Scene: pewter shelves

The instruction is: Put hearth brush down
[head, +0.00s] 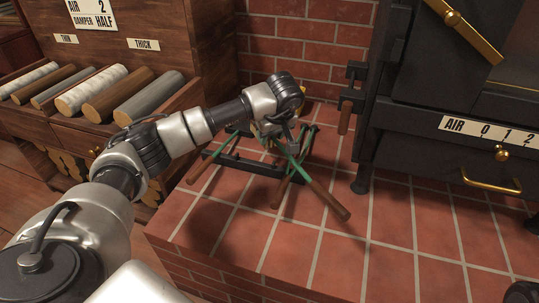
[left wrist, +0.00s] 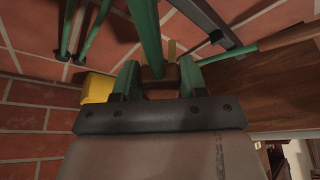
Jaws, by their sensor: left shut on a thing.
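My left gripper (head: 277,130) is over the black tool stand (head: 245,166) on the brick hearth. In the left wrist view its two fingers (left wrist: 159,80) are closed around a brown part with a green rod (left wrist: 146,35) running up from it. This looks like the hearth brush; its brush end cannot be made out. Several green-shafted tools with brown handles cross below the gripper in the head view, one long handle (head: 326,200) slanting to the lower right. The wrist hides where they meet, so I cannot tell which handle is the brush's. My right gripper is not in view.
A dark stove (head: 440,100) with a brass handle stands at the right. A wooden rack (head: 70,125) of rolls and logs is at the left. A brick wall (head: 310,50) closes the back. The tiled hearth top (head: 390,255) is clear in front.

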